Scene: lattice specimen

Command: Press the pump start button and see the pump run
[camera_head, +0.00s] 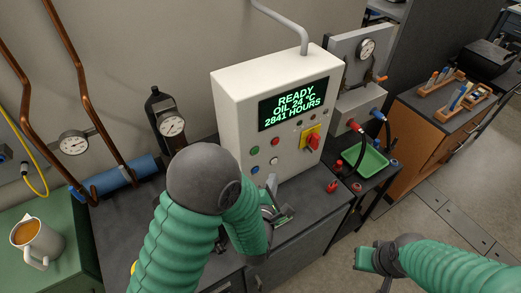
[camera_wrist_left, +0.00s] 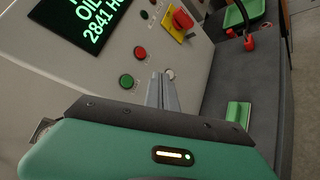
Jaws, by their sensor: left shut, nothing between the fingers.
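The white control box (camera_head: 232,115) has a lit display (camera_head: 293,103) reading READY, OIL 24 °C, 2841 HOURS. Its front carries a green button (camera_head: 254,151), a red button (camera_head: 276,141), a white button (camera_head: 274,160) and a blue one (camera_head: 255,170). The wrist view shows the green (camera_wrist_left: 127,81), red (camera_wrist_left: 140,53) and white (camera_wrist_left: 169,74) buttons. My left gripper (camera_head: 271,183) is shut and empty in front of the panel. Its fingertips (camera_wrist_left: 162,78) overlap the panel beside the white button; contact cannot be told. My right gripper (camera_head: 366,259) is at lower right, its jaws unclear.
A red rotary switch on a yellow plate (camera_head: 311,141) sits right of the buttons. A green tray (camera_head: 366,161) and red fittings (camera_head: 333,186) lie to the right. A mug (camera_head: 37,242) stands at left. A black bottle with a gauge (camera_head: 165,120) stands left of the box.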

